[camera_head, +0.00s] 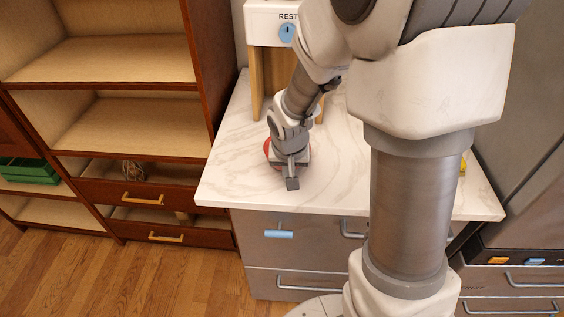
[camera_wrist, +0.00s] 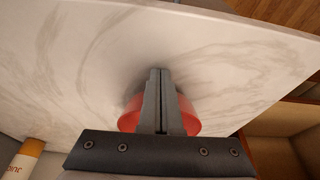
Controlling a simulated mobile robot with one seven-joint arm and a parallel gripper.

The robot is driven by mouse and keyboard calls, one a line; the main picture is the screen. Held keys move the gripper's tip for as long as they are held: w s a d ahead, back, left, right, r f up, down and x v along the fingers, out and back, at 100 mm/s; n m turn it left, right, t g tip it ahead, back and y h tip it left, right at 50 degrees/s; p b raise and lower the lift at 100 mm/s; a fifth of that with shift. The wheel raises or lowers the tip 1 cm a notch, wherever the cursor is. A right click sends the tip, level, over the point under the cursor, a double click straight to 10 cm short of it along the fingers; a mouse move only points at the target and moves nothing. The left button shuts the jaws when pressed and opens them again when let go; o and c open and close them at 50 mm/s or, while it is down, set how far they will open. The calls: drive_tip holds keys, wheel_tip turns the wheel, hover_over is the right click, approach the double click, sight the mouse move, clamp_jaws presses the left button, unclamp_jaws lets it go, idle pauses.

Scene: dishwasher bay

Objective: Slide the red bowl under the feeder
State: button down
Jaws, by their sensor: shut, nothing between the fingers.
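The red bowl (camera_wrist: 188,120) sits on the white marble counter, mostly hidden behind my gripper. In the head view only a small red part of the bowl (camera_head: 267,149) shows beside my gripper. My gripper (camera_head: 292,183) is low over the counter near its front left part. In the wrist view its fingers (camera_wrist: 160,75) are together with nothing between them, and they overlap the bowl in the picture. I cannot tell whether they touch it. The feeder (camera_head: 268,24), a white box marked "REST" on wooden legs, stands at the back of the counter, behind the bowl and partly covered by my arm.
The marble counter (camera_head: 225,185) is clear to the left of my gripper. A wooden shelf unit (camera_head: 207,70) stands against its left side. A container with an orange band and the letters "JUIC" (camera_wrist: 22,158) shows at the wrist view's lower left. Drawers (camera_head: 290,250) lie below the counter's front edge.

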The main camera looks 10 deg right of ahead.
drive_tip(key=shift+w, duration=0.25)
drive_tip(key=w+d, duration=0.1)
drive_tip(key=w, duration=0.5)
drive_tip(key=w+d, duration=0.2)
drive_tip(key=w, duration=0.4)
drive_tip(key=w+d, duration=0.2)
drive_tip(key=w, duration=0.4)
drive_tip(key=shift+w+d+p, duration=0.15)
drive_tip(key=shift+w+p, duration=0.2)
drive_tip(key=shift+p, duration=0.05)
drive_tip(key=shift+s, duration=0.25)
